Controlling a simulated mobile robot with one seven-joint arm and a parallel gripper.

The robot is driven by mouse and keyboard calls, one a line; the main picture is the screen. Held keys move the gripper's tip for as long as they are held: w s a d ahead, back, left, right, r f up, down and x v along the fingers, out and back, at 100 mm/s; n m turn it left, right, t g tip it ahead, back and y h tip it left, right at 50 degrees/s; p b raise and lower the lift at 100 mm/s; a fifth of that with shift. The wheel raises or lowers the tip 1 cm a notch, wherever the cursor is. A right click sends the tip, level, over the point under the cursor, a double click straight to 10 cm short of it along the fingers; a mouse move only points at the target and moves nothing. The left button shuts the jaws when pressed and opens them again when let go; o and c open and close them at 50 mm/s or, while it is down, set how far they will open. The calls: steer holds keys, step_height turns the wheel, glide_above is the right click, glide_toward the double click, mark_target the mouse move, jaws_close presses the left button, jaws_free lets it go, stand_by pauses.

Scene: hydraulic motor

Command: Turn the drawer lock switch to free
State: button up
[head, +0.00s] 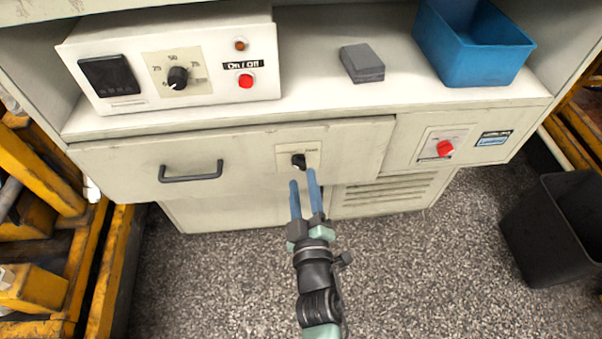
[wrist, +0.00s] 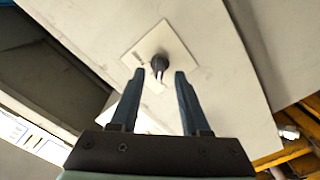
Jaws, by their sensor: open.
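The drawer lock switch is a small black knob (head: 298,160) on a pale square plate (head: 312,150) on the cream drawer front. The knob (wrist: 159,63) also shows in the wrist view, just beyond and between my fingertips. My gripper (head: 304,176) is open, its two blue fingers pointing at the knob from below and in front. No contact with the knob is visible. The label on the plate is too small to read clearly. The drawer (head: 130,162) has a dark handle (head: 191,172) left of the switch and looks shut.
Above the drawer stand a control box (head: 130,60) with a dial and red button, a grey block (head: 362,62) and a blue bin (head: 470,60). A red knob (head: 445,148) is on the right panel. A black bin (head: 560,235) stands at right, yellow racks (head: 40,200) at left.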

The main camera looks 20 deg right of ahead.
mark_target(300, 168)
steer(key=shift+x, duration=1.6)
jaws_close()
